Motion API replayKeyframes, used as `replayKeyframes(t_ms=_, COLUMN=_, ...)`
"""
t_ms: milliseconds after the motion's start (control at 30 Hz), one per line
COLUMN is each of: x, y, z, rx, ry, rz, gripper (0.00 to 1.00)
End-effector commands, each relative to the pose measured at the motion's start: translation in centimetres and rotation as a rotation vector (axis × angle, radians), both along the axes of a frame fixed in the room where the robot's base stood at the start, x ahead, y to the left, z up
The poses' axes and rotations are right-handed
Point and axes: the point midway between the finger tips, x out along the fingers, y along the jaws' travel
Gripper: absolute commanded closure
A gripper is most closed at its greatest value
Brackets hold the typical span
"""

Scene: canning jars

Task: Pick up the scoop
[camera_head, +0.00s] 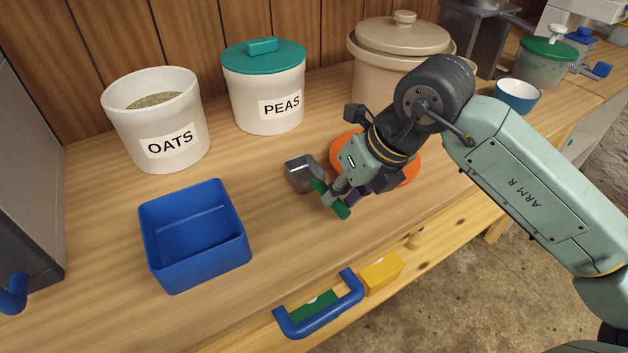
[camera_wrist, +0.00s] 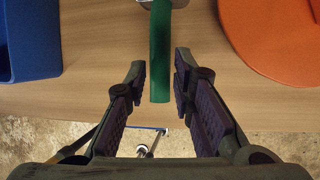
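The scoop (camera_head: 303,173) has a grey metal bowl and a green handle; it is on the wooden counter in the head view, handle toward the front edge. My gripper (camera_head: 342,192) is at the handle and partly covers it. In the wrist view the green handle (camera_wrist: 160,38) points down the picture between the fingertips of my open gripper (camera_wrist: 161,68). A gap shows on each side of the handle, so the fingers are not closed on it. The scoop's bowl is mostly cut off at the top of the wrist view.
An orange disc (camera_head: 410,172) lies right beside my gripper. A blue open bin (camera_head: 197,268) stands to the left. The OATS crock (camera_head: 178,143), the PEAS crock (camera_head: 265,95) and a large beige crock (camera_head: 375,75) stand behind. An open drawer with a blue handle (camera_head: 325,318) is below the front edge.

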Motion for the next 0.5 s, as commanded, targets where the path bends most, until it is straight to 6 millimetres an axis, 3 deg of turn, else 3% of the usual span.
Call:
replayKeyframes(t_ms=200, x=0.8, y=1.3, z=-2.5, rx=0.003, ry=0.001, rz=0.002, gripper=0.77)
replayKeyframes(t_ms=500, x=1.0, y=1.4, z=-3.0, rx=0.001, ry=0.000, rz=0.000, gripper=0.77)
